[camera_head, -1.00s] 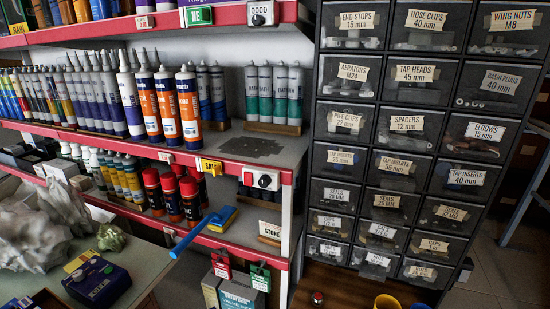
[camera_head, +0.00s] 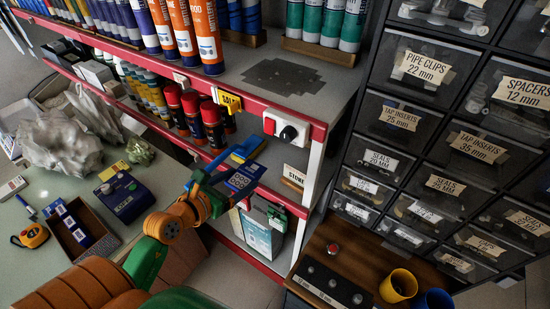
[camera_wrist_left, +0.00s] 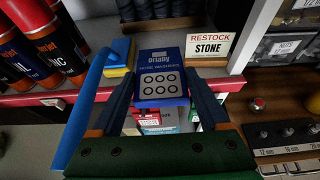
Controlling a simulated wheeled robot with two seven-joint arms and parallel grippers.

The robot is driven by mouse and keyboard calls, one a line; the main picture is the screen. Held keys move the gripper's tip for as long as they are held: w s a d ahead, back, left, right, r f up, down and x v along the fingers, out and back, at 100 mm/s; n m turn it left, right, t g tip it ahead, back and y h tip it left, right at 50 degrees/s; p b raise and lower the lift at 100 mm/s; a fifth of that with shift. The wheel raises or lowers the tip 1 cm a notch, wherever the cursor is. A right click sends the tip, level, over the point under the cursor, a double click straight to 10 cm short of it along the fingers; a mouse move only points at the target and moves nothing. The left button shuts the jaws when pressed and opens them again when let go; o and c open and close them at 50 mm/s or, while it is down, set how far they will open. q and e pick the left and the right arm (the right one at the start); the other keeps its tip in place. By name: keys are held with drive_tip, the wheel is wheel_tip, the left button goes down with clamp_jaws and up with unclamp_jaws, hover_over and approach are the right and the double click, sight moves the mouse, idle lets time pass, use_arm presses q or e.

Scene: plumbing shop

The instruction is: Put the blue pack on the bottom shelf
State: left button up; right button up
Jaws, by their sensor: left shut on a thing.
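My left gripper (camera_head: 212,182) is shut on a blue pack (camera_head: 243,178) at the front edge of a shelf with red-capped cans. In the left wrist view the blue pack (camera_wrist_left: 160,73), with rings printed on its face, sits between the two fingers. A lower shelf with a red front edge (camera_head: 250,260) carries a grey-green box (camera_head: 262,235). I cannot tell whether the pack touches the shelf. My right gripper is out of view.
Red-capped cans (camera_head: 210,126) stand left of the brush. A drawer cabinet (camera_head: 450,120) is at the right. Yellow (camera_head: 398,287) and blue cups stand at the lower right. Another dark-blue pack (camera_head: 124,196) and an open box (camera_head: 80,230) lie on the bench.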

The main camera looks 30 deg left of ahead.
use_arm(q)
hover_over(269, 172)
drive_tip(key=shift+s+f+p, duration=0.1)
drive_tip(key=shift+p, duration=0.2)
wheel_tip(269, 172, down, 3)
drive_tip(key=shift+s+r+b, duration=0.1)
drive_tip(key=shift+r+b, duration=0.1)
drive_tip(key=shift+b, duration=0.25)
wheel_tip(269, 172, down, 4)
drive_tip(key=shift+a+f+b, duration=0.1)
drive_tip(key=shift+f+b, duration=0.05)
drive_tip(key=shift+b, duration=0.85)
drive_tip(key=shift+w+f, duration=0.15)
drive_tip(key=shift+w, duration=0.1)
drive_tip(key=o, duration=1)
